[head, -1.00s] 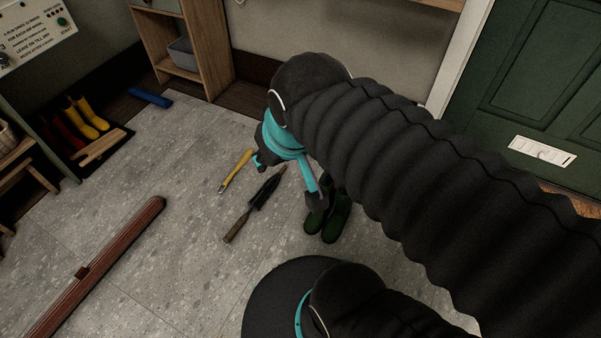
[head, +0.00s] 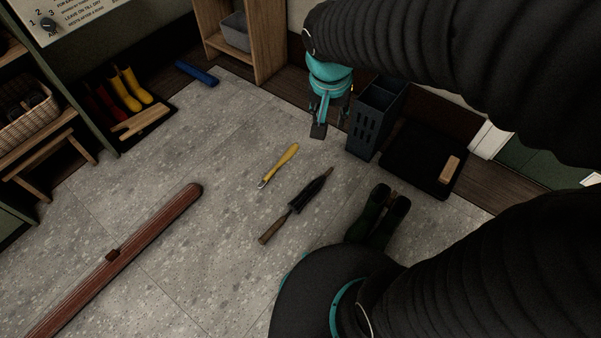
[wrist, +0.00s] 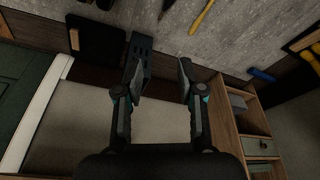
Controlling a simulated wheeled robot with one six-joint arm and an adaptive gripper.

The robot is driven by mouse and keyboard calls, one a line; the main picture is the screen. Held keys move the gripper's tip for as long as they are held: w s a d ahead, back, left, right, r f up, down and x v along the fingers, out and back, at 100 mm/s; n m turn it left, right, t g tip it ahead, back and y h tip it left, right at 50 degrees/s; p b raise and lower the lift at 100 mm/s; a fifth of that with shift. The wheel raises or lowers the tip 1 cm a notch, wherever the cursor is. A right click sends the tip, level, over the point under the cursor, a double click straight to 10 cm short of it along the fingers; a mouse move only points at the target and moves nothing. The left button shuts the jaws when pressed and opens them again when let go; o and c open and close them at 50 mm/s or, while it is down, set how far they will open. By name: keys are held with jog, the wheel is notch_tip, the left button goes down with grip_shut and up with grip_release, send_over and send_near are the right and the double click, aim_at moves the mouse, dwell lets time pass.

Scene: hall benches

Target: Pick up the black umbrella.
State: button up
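The black umbrella (head: 309,193) lies closed on the grey floor, its brown handle towards the lower left. In the wrist view, a dark piece at the top edge (wrist: 165,8) seems to be part of it. My gripper (head: 330,125) is beyond the umbrella in the head view, above the floor by the back wall and apart from it. In the wrist view my gripper (wrist: 158,75) has its two fingers spread, with nothing between them.
A dark slotted stand (head: 372,120) is close beside my gripper, with a black tray (head: 425,160) beyond. A red-brown beam (head: 130,250) lies left; floor between is clear.

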jog(key=w+a+f+m+g+h, duration=0.1)
jog(key=w+a+f, duration=0.2)
jog(key=a+f, duration=0.15)
jog(key=w+a+f+m, duration=0.1)
jog(key=w+a+f, duration=0.2)
jog(key=f, duration=0.3)
jog(key=m+g+h+b, duration=0.1)
jog(key=m+h, duration=0.1)
send_over(275, 225)
jog(key=w+a, duration=0.3)
jog(key=w, duration=0.1)
notch_tip(275, 225, down, 19)
jog(key=s+a+f+m+h, duration=0.1)
jog(key=s+a+f, duration=0.1)
jog(key=f, duration=0.6)
jog(key=s+a+f+h, duration=0.1)
jog(key=s+a+f, duration=0.1)
jog(key=f, duration=0.6)
jog(key=b+x, duration=0.1)
jog(key=x, duration=0.7)
jog(key=shift+s+d+r, duration=0.1)
jog(key=shift+d+r, duration=0.05)
jog(key=shift+d, duration=0.05)
jog(key=shift+s+x, duration=0.15)
jog(key=shift+x, duration=1.15)
jog(key=shift+s+x, duration=0.15)
jog(key=shift+x, duration=1.2)
jog(key=shift+b, duration=0.3)
grip_shut()
